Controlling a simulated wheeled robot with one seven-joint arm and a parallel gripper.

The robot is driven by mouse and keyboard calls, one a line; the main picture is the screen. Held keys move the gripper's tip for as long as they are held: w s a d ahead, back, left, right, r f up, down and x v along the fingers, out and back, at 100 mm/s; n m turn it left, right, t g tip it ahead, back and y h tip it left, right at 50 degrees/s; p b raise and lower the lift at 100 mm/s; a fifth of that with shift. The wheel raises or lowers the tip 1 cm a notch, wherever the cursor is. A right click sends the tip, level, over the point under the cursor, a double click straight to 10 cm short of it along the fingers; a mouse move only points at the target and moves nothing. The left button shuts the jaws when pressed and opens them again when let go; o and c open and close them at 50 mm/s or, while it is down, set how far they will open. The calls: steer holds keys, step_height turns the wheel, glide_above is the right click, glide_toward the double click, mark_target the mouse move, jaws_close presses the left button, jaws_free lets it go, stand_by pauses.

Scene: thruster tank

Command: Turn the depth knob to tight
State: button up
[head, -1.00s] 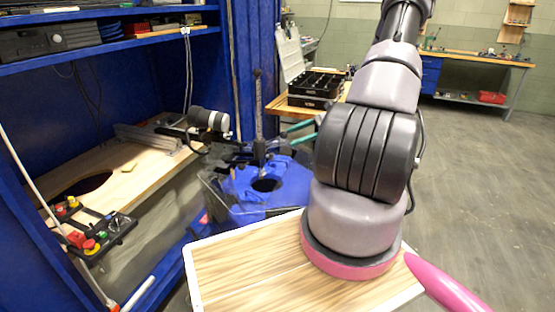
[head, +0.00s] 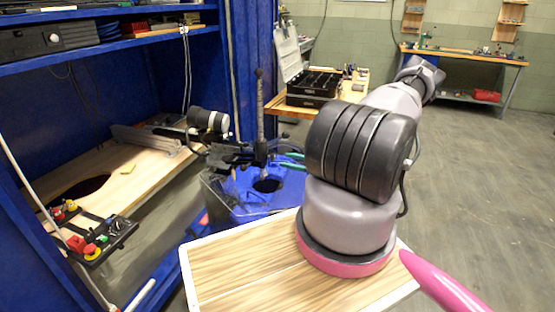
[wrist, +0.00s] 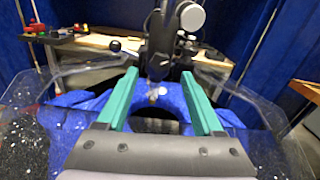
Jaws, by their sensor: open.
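My gripper (wrist: 160,74) has two teal fingers set wide apart, with nothing held between them. In the head view my gripper (head: 285,159) is partly hidden behind my arm, and its fingertips point left toward the clamp assembly. In the wrist view the dark upright post and clamp (wrist: 160,45) stand ahead, between and beyond the fingertips. A small black ball-ended knob (wrist: 115,46) sticks out to the left of the post; I cannot tell whether this is the depth knob. The black-and-white cylinder (head: 208,120) lies at the left of the assembly in the head view.
A clear-walled tank (wrist: 245,105) with a blue cover (head: 285,190) lies below the fingers. A blue shelf frame (head: 243,60) stands behind. A control box (head: 103,237) with buttons sits at left. A wooden table (head: 265,108) with black cases stands beyond. Open floor lies right.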

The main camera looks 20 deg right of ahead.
mark_target(274, 158)
steer(key=shift+x, duration=2.45)
jaws_close()
